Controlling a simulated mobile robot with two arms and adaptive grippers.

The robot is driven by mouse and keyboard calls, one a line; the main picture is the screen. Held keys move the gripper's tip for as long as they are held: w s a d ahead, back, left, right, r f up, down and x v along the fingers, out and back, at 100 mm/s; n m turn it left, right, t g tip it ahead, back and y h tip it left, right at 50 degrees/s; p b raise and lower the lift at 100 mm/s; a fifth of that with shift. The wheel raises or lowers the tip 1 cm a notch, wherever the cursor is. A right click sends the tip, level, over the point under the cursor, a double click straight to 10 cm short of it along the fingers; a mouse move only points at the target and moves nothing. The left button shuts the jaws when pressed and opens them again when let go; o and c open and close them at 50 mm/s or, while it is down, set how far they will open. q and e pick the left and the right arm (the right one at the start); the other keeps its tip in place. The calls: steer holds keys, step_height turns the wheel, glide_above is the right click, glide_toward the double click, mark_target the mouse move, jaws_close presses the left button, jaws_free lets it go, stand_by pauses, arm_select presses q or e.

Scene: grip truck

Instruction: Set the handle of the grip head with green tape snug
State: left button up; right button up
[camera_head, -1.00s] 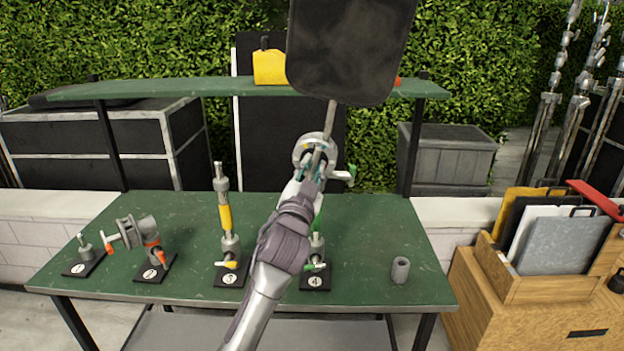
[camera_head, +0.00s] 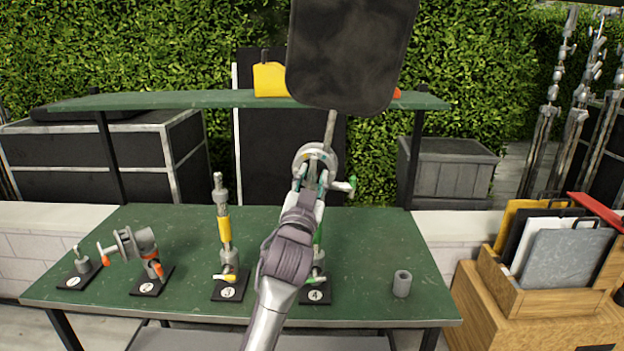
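The grip head (camera_head: 314,156) is a round grey disc at the top of the post at mat 4. A large black flag (camera_head: 351,55) rises from the head on a thin rod. Green tape (camera_head: 318,234) shows on the post below, partly hidden by my arm. My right gripper is not in view.
On the green table (camera_head: 385,245) stand a post with yellow tape (camera_head: 224,230), an orange-taped clamp (camera_head: 138,248) and a small stud base (camera_head: 82,262), all left. A grey cup (camera_head: 402,283) stands right. A shelf (camera_head: 200,101) crosses behind; a wooden crate (camera_head: 540,290) is at right.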

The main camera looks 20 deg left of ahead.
arm_select(q)
steer(key=shift+o, duration=0.5)
steer(key=shift+s+f, duration=0.2)
steer(key=v, duration=1.1)
steer(key=shift+s, duration=0.3)
